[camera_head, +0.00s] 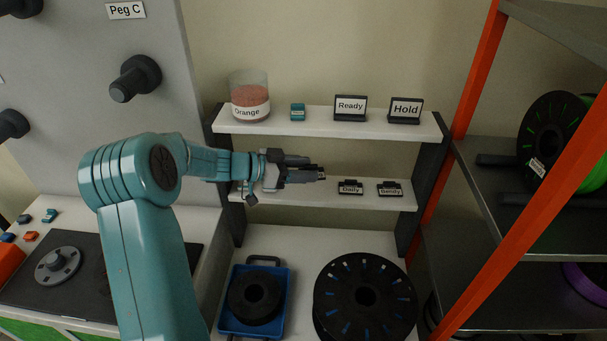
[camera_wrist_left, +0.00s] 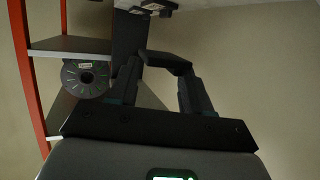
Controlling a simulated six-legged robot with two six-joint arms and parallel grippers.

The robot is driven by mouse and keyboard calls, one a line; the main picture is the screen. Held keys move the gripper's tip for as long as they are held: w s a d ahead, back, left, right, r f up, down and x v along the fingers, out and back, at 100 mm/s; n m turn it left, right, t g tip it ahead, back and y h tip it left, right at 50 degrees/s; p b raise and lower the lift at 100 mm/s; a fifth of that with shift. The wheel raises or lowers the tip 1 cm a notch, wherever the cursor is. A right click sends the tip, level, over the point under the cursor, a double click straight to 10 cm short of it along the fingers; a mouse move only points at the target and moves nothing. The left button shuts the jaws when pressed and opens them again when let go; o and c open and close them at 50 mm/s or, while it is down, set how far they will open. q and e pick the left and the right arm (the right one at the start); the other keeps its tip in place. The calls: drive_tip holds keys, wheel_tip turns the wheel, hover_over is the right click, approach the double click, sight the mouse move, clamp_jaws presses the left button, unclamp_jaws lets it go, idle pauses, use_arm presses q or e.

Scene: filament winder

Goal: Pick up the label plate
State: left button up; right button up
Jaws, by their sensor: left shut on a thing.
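My left gripper (camera_head: 312,174) reaches in from the left, over the lower wall shelf. It is shut on a small dark thing, which I take to be the label plate; in the left wrist view this dark plate (camera_wrist_left: 166,62) sits between the fingertips. Its face and any text are hidden. Other dark label plates stand on the shelves: "Ready" (camera_head: 350,107) and "Hold" (camera_head: 405,109) on the upper one, "Daily" (camera_head: 350,188) and one with small text (camera_head: 390,189) on the lower one. My right gripper is not in view.
An "Orange" jar (camera_head: 250,97) and a small teal block (camera_head: 298,112) stand on the upper shelf (camera_head: 330,124). Below are a blue tray (camera_head: 284,305) and a large black spool (camera_head: 364,297). An orange-framed rack (camera_head: 475,70) rises at right, and a peg panel (camera_head: 80,90) at left.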

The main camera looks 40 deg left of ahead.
use_arm(q)
drive_tip(key=s+d+b, duration=0.2)
drive_tip(key=s+d, duration=0.9)
drive_tip(key=s, duration=0.2)
drive_tip(key=shift+b, duration=0.35)
